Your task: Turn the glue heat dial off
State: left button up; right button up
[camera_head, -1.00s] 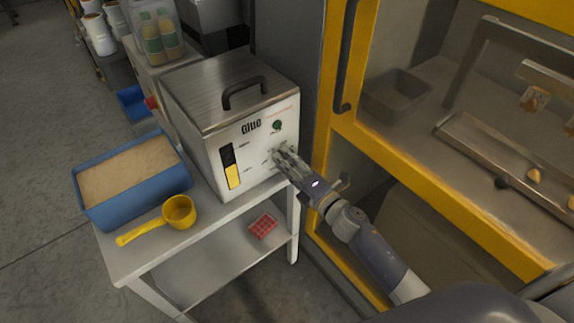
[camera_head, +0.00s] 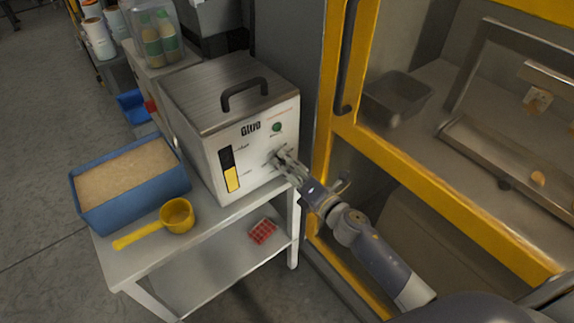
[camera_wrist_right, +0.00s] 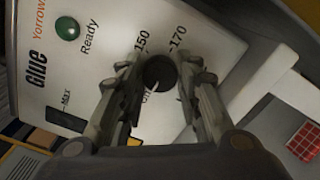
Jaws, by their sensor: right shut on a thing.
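The glue machine (camera_head: 246,152) is a light metal box with a black lid handle, standing on a metal table. Its dark heat dial (camera_wrist_right: 158,73) shows in the right wrist view, with the marks 150 and 170 above it and part of another label below. A pale pointer line shows on the dial. My right gripper (camera_wrist_right: 158,78) is shut on the dial, one finger on each side. In the head view the right gripper (camera_head: 279,157) is at the machine's front face and hides the dial. My left gripper is not in view.
A green ready light (camera_head: 277,127) sits above the dial. A blue bin of pellets (camera_head: 150,191) and a yellow scoop (camera_head: 177,215) stand left on the table. A yellow-framed machine (camera_head: 325,110) stands close on the right. A red tray (camera_head: 263,231) lies on the lower shelf.

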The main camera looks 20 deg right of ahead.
jog(key=o, duration=1)
jog(key=shift+o, duration=0.2)
jog(key=shift+s, duration=0.1)
jog(key=v, duration=1.1)
jog(key=shift+s+d, duration=0.15)
jog(key=shift+s, duration=0.25)
